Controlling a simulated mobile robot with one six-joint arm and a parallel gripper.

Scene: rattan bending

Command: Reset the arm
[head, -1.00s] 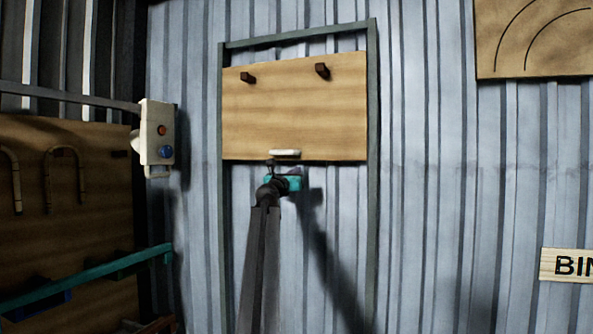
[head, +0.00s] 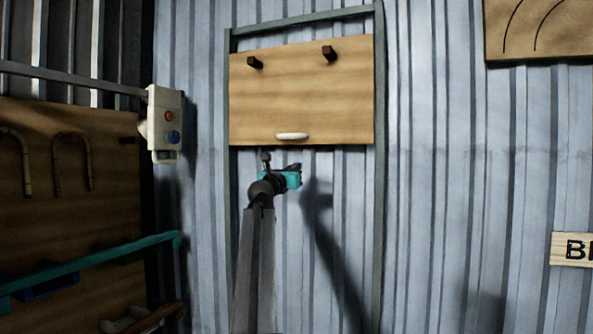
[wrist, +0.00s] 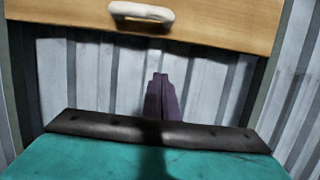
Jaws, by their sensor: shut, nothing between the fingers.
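My gripper (head: 296,169) is in front of the corrugated wall, just below the wooden panel (head: 300,95) with the white handle (head: 292,136). In the wrist view, my gripper's dark purple fingers (wrist: 159,88) are together with nothing between them. The panel's lower edge and the white handle (wrist: 141,13) show above the fingertips. The gripper is apart from the handle.
The panel sits in a grey-green frame (head: 380,200) and carries two dark pegs. At left are a control box (head: 165,125) with red and blue buttons, a teal rail (head: 90,268) and a board with bent canes (head: 72,160).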

